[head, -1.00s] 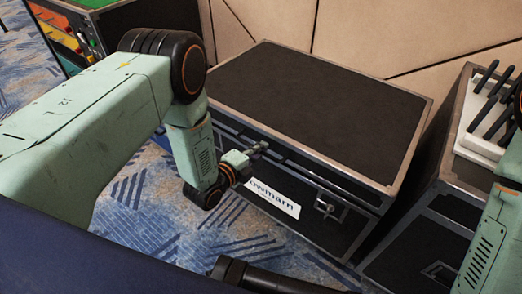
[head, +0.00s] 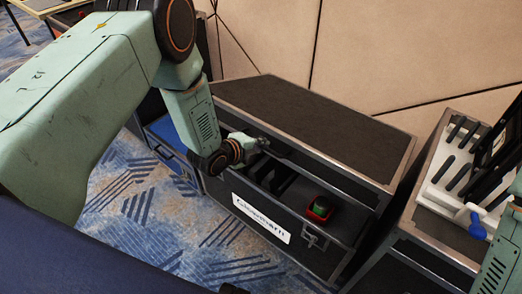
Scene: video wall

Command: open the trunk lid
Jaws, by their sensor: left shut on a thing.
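The trunk is a black case with grey metal edges (head: 270,222) and a white label on its front. Its dark lid (head: 315,125) is raised at the front, and a gap shows between the lid and the front wall. Inside are a red container with a green top (head: 320,208) and some dark upright pieces. My left gripper (head: 262,143) is shut at the lid's front edge, left of its middle. The fingertips are small and dark, so the exact grip is hard to see. Part of my right arm shows at the right edge; its gripper is out of view.
Another black case (head: 432,240) stands close on the right, with a white rack (head: 440,190) of dark tools and a white and blue item (head: 474,222) on top. A beige panelled wall (head: 370,50) is behind. Blue patterned carpet (head: 150,215) lies in front.

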